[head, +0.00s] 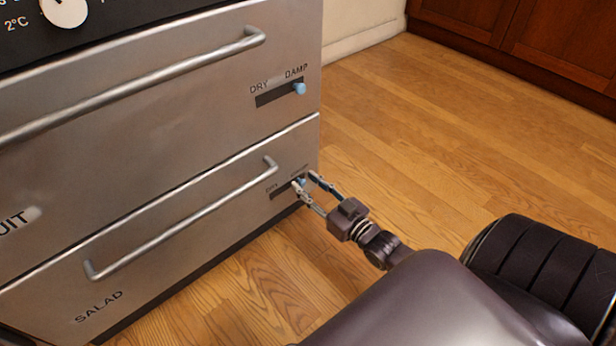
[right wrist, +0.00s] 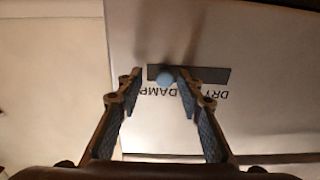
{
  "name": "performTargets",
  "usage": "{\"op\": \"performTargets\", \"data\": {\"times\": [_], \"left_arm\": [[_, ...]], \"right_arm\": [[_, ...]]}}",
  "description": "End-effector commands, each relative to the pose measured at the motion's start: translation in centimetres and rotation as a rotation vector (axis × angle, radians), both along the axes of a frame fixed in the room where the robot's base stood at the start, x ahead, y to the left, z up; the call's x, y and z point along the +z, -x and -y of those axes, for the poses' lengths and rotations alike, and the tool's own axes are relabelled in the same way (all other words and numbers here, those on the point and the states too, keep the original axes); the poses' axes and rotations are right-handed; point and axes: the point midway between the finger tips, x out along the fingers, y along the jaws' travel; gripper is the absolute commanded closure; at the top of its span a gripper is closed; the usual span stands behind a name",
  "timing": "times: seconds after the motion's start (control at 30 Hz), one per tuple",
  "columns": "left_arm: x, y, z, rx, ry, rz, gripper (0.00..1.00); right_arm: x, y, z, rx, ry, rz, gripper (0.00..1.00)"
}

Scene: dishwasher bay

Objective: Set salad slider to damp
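The salad drawer (head: 190,235) is the lower steel drawer, and it is shut. Its dark slider slot (head: 280,190) is at the right end of the drawer front, partly hidden by my gripper. My right gripper (head: 305,179) is at the slot with its fingers apart. In the right wrist view, upside down, the pale blue slider knob (right wrist: 165,78) sits near the DAMP end of the slot (right wrist: 212,75). The knob is between my open fingertips (right wrist: 158,73), close to the right-hand finger; I cannot tell whether they touch. My left gripper is not in view.
The fruit drawer (head: 150,110) above is shut, with its own blue knob (head: 299,88) at DAMP. Bar handles (head: 180,228) stick out from both drawers. A white dial (head: 64,10) is at top left. Wooden floor (head: 430,140) to the right is clear, up to wooden cabinets (head: 530,35).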

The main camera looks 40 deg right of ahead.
Motion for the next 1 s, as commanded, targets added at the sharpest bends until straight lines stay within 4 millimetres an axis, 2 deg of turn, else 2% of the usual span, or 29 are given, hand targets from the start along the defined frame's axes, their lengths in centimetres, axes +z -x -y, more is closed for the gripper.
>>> {"op": "performTargets", "data": {"times": [0.17, 0.27, 0.7, 0.83, 1.0], "left_arm": [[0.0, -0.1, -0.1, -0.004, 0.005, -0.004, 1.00], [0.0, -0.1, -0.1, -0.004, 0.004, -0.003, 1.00], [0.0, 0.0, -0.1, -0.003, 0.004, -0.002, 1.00], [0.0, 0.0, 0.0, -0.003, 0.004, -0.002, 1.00], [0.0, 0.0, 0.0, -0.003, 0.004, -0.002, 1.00]], "right_arm": [[0.0, 0.4, -0.1, 0.001, -0.001, -0.001, 0.66], [-0.1, 1.3, 0.0, 0.001, -0.001, -0.002, 0.66], [-0.1, 9.3, 0.7, 0.000, -0.001, -0.004, 0.66], [-0.1, 11.0, 0.9, -0.001, 0.000, -0.003, 0.66], [0.0, 11.9, 0.9, -0.001, 0.000, -0.001, 0.66]]}}
